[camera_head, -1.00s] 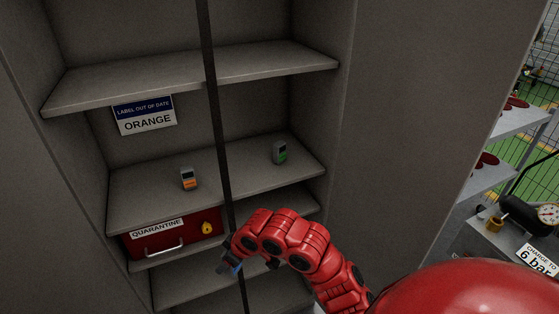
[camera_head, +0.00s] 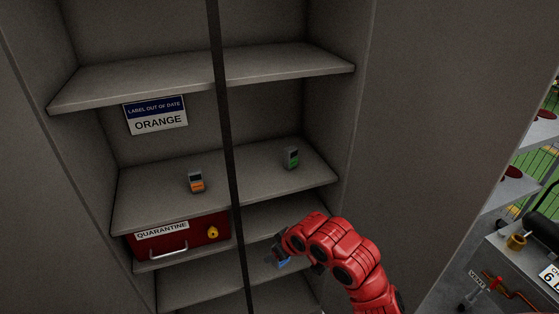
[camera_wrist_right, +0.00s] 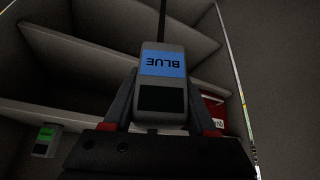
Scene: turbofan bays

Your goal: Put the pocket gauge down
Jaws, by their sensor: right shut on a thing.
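My right gripper (camera_head: 282,259) is in front of the open cabinet, below the middle shelf in the head view. In the right wrist view it is shut on a grey pocket gauge (camera_wrist_right: 163,88) with a blue label reading BLUE and a dark screen. The held gauge shows only as a small blue patch in the head view. Two other gauges stand apart on the middle shelf (camera_head: 150,208): one with an orange label (camera_head: 196,182) and one with a green label (camera_head: 291,158). My left gripper is not in view.
A dark upright post (camera_head: 226,120) runs down the cabinet front. A sign reads LABEL OUT OF DATE, ORANGE (camera_head: 157,115). A red QUARANTINE drawer (camera_head: 170,247) sits under the middle shelf. Bare shelf lies around both standing gauges. A workbench is at right.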

